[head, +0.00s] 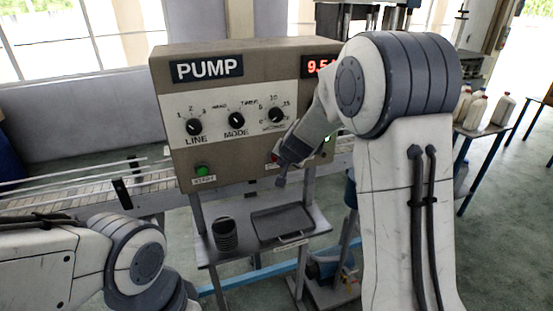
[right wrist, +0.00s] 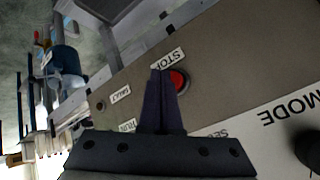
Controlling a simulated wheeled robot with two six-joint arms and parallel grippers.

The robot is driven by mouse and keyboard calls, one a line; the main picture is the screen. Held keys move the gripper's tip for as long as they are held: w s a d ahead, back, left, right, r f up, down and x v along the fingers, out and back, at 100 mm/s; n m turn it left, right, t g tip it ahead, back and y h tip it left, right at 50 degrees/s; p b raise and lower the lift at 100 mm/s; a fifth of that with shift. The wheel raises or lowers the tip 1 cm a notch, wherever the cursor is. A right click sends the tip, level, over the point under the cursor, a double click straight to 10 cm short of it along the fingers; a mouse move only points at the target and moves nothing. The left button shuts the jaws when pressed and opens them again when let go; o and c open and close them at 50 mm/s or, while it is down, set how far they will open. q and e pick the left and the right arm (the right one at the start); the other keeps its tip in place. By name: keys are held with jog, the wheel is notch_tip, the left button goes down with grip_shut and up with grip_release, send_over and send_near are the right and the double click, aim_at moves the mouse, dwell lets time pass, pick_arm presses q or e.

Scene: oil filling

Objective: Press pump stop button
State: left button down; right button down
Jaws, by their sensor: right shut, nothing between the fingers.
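The pump control box (head: 225,150) has a green button (head: 201,170) at its lower left. The red stop button (right wrist: 180,79) shows in the right wrist view beside its STOP label (right wrist: 172,56); in the head view my right gripper hides most of it. My right gripper (head: 281,182) is shut and empty in front of the lower part of the panel. In the right wrist view its closed fingertips (right wrist: 161,74) overlap the button's edge; I cannot tell whether they touch it. My left arm shows at the lower left, with its gripper out of view.
The panel carries several knobs, such as the mode knob (head: 237,121), and a red digital display (head: 316,68) partly hidden by my right arm. Below are a tray (head: 290,238) and a stack of dark rings (head: 225,240). White jugs (head: 476,110) stand at the right.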

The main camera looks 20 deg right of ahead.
jog(key=shift+w, duration=0.1)
jog(key=shift+w, duration=0.3)
jog(key=shift+w+p, duration=0.6)
jog(key=shift+p, duration=0.05)
dwell(0.8)
jog(key=shift+s, duration=0.1)
jog(key=shift+s+b, duration=0.65)
jog(key=shift+s, duration=0.25)
jog(key=s+b, duration=0.2)
jog(key=s, duration=0.3)
jog(key=shift+d, duration=0.1)
